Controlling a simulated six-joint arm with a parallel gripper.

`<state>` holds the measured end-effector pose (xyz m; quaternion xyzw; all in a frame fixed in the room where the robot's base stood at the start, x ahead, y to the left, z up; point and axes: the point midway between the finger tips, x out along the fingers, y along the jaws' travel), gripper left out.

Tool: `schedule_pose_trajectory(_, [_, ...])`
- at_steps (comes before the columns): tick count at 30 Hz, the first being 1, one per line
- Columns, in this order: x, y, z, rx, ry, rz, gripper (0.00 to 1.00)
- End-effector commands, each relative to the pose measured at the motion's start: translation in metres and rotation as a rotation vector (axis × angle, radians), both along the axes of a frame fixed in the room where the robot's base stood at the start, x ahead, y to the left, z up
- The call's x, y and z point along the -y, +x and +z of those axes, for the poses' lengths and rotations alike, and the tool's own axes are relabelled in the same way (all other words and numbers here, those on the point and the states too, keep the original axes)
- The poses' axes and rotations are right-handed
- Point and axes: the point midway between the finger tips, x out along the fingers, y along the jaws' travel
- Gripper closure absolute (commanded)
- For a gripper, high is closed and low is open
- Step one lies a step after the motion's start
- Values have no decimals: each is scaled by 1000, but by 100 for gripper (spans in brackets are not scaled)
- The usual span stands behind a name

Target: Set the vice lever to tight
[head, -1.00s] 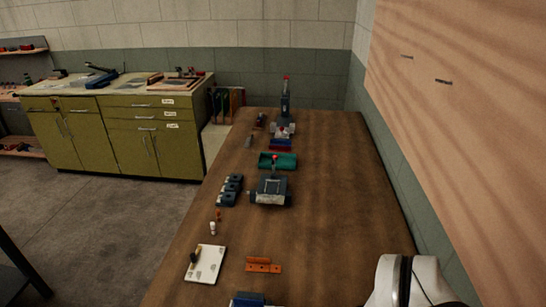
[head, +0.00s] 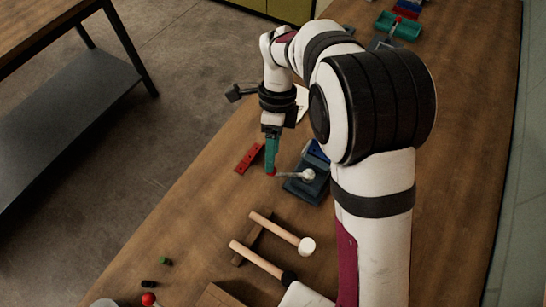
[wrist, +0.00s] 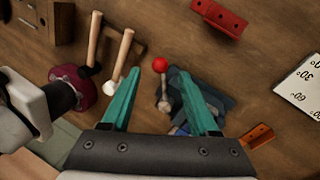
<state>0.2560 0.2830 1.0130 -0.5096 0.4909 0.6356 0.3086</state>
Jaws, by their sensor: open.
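The vice (head: 306,186) is a dark blue-grey block on the bench, beside my arm in the head view. Its lever (head: 290,175) is a pale rod running left from a round pivot to a red knob (head: 271,173). In the wrist view the knob (wrist: 160,64) and lever (wrist: 163,98) show between my fingers, with the vice body (wrist: 212,92) behind the right finger. My gripper (wrist: 157,71) has teal fingers, open, one on each side of the knob. It points down at the lever end in the head view (head: 271,168). I cannot tell whether either finger touches the knob.
A red block with holes (head: 249,158) lies left of the vice. Two mallets (head: 282,230) (head: 262,261) rest nearer the camera. An orange piece (wrist: 258,135) and a white numbered plate (wrist: 303,94) lie right of the vice in the wrist view.

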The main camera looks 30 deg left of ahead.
Motion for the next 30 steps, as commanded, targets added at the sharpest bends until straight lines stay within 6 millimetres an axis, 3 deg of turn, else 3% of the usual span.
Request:
schedule_pose_trajectory(6, [4, -9, -30, 0, 0, 0, 40])
schedule_pose_trajectory(16, [4, -10, -35, 1, 1, 0, 40])
schedule_pose_trajectory(26, [4, -10, -35, 1, 1, 0, 99])
schedule_pose_trajectory(30, [4, -10, -35, 1, 1, 0, 100])
